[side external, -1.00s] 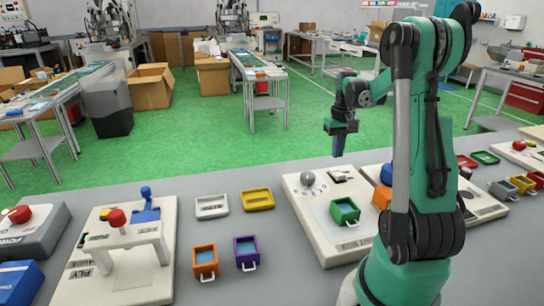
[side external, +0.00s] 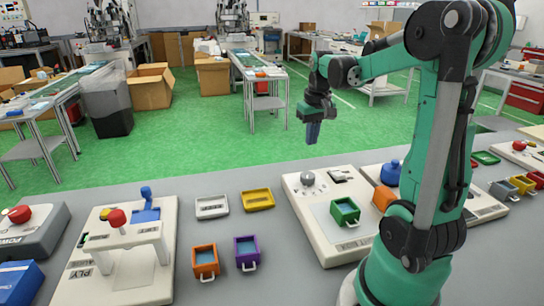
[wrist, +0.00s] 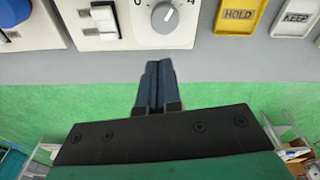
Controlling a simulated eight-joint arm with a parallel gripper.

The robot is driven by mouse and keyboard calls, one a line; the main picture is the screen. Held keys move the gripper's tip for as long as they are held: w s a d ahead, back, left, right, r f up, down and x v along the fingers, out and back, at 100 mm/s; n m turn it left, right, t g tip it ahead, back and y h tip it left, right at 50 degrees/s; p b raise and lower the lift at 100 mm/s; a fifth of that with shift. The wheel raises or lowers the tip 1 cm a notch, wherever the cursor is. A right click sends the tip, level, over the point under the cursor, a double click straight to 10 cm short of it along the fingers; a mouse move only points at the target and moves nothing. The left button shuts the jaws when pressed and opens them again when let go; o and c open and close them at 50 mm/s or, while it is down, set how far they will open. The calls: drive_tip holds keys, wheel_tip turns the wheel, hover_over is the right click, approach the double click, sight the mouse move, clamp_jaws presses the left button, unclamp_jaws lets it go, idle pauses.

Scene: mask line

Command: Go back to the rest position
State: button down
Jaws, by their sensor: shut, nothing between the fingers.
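My gripper (side external: 312,133) hangs in the air beyond the far edge of the table in the side view, with its blue-grey fingers pointing down. The fingers are closed together and hold nothing. In the wrist view my gripper (wrist: 158,75) shows its two fingers side by side in front of a light panel with a round knob (wrist: 168,17). Nothing touches the fingers.
The grey table (side external: 215,280) holds a white panel with a green bin (side external: 345,211), an orange bin (side external: 205,261), a purple bin (side external: 246,252), a yellow tray (side external: 257,199) and a white tray (side external: 211,207). A press-like stand (side external: 125,260) is at left. Air around my gripper is clear.

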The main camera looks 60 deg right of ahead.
drive_tip(key=w+a+n+t+y, duration=0.1)
drive_tip(key=a+n+t, duration=0.5)
drive_tip(key=a, duration=1.8)
drive_tip(key=shift+w+a+n, duration=0.15)
drive_tip(key=shift+w+n, duration=0.35)
drive_tip(key=shift+w, duration=0.2)
